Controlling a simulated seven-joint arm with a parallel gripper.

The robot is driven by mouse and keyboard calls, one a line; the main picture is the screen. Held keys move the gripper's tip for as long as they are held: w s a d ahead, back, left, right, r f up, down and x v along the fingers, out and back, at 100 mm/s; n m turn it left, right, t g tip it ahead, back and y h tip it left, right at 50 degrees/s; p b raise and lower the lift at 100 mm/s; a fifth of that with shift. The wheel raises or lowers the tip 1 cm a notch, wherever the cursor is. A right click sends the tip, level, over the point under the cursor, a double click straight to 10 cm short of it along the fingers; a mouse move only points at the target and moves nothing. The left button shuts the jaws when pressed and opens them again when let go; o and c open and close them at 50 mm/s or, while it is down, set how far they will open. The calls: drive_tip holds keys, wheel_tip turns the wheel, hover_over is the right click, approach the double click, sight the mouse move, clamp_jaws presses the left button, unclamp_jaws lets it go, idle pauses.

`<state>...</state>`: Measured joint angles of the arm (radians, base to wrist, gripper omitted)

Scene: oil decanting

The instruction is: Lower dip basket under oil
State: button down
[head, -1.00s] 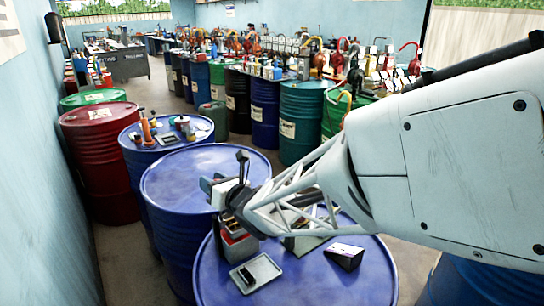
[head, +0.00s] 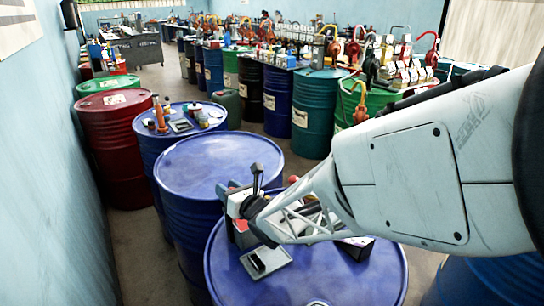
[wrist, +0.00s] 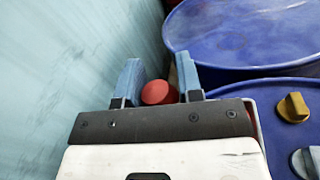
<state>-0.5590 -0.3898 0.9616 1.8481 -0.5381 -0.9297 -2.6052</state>
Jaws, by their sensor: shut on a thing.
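My gripper (head: 226,191) hangs over the left side of the near blue drum (head: 340,283). In the wrist view its two blue fingers (wrist: 159,82) stand on either side of a round red knob (wrist: 157,93), which I take to be the dip basket's handle. The basket itself is hidden below the gripper. A grey and red box-like container (head: 243,238) shows just under the gripper. Part of its pale rim shows in the wrist view (wrist: 257,126). No oil surface is visible, so I cannot tell the basket's depth.
A grey tray with a dark item (head: 266,262) lies in front of the container. A dark box (head: 355,247) stands to the right. Another blue drum (head: 215,165) stands behind, with a bare top. A yellow knob (wrist: 293,107) sits right of the gripper. The wall (wrist: 60,70) is at left.

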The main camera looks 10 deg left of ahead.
drive_tip(key=shift+f, duration=0.3)
drive_tip(key=c, duration=1.1)
unclamp_jaws()
drive_tip(key=o, duration=0.3)
drive_tip(key=shift+d+r, duration=0.1)
drive_tip(key=shift+v, duration=3.9)
